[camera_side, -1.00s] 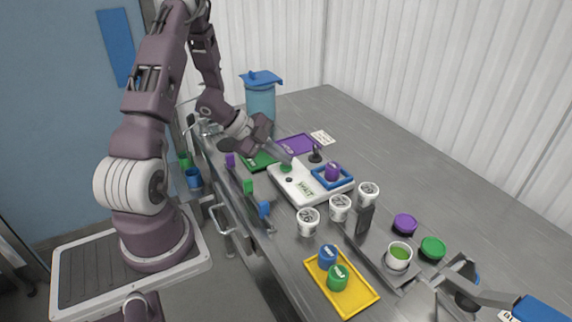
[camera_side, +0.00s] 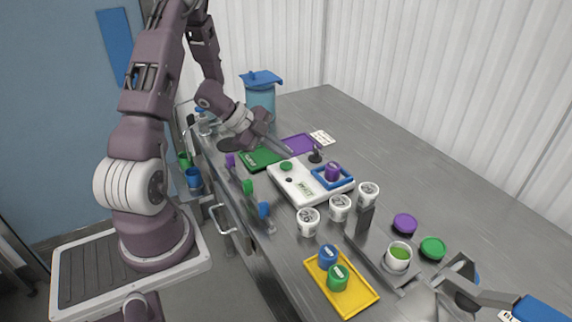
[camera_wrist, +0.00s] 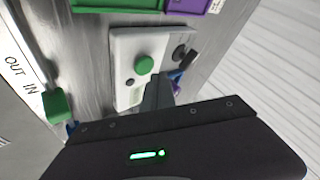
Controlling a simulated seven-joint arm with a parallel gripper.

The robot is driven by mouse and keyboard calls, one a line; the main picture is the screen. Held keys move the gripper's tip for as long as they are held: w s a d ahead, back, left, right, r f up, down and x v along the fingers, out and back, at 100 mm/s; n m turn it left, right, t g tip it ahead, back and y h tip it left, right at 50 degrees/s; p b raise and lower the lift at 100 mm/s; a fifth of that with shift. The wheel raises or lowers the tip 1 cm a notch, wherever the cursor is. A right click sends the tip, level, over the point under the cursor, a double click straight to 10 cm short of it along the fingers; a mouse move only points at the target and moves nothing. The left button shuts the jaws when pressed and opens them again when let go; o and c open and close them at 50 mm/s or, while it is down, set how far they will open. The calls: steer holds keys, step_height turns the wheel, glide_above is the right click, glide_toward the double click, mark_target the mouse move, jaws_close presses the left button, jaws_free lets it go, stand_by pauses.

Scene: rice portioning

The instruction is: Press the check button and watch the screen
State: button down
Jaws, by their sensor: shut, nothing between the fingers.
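The white check unit (camera_side: 318,196) sits on the steel bench, with a round green button (camera_side: 286,166) at its far left corner. Its small screen (camera_side: 306,187) shows dark text that seems to read "WAIT". A purple-topped jar (camera_side: 332,171) stands in the unit's blue square frame (camera_side: 346,184). My gripper (camera_side: 288,151) is shut and empty, its tips above and behind the button, apart from it.
Several white cups (camera_side: 340,207) stand in front of the unit. A yellow tray (camera_side: 355,303) holds a blue and a green jar.

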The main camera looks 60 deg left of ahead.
steer(key=shift+r, duration=2.45)
steer(key=shift+w+r, duration=0.15)
steer(key=shift+w, duration=0.05)
steer(key=w+r+n+t+y, duration=0.25)
steer(key=w+r+y, duration=0.2)
steer(key=r, duration=0.35)
step_height(320, 180, up, 6)
steer(key=n+y, duration=0.3)
glide_above(283, 164)
steer(key=w+d, duration=0.2)
steer(key=w, duration=0.1)
steer(key=s+d+r+n+g+y, duration=0.1)
steer(key=s+d+r+n+g, duration=0.1)
steer(key=s+d+r+n, duration=0.15)
steer(key=s+d+f+n+g+h, duration=0.2)
steer(key=s+d+n+g+h, duration=0.1)
steer(key=s+d, duration=1.3)
steer(key=s+n+h, duration=0.1)
steer(key=s, duration=0.2)
steer(key=shift+s+d+n+h, duration=0.35)
steer(key=shift+n, duration=0.05)
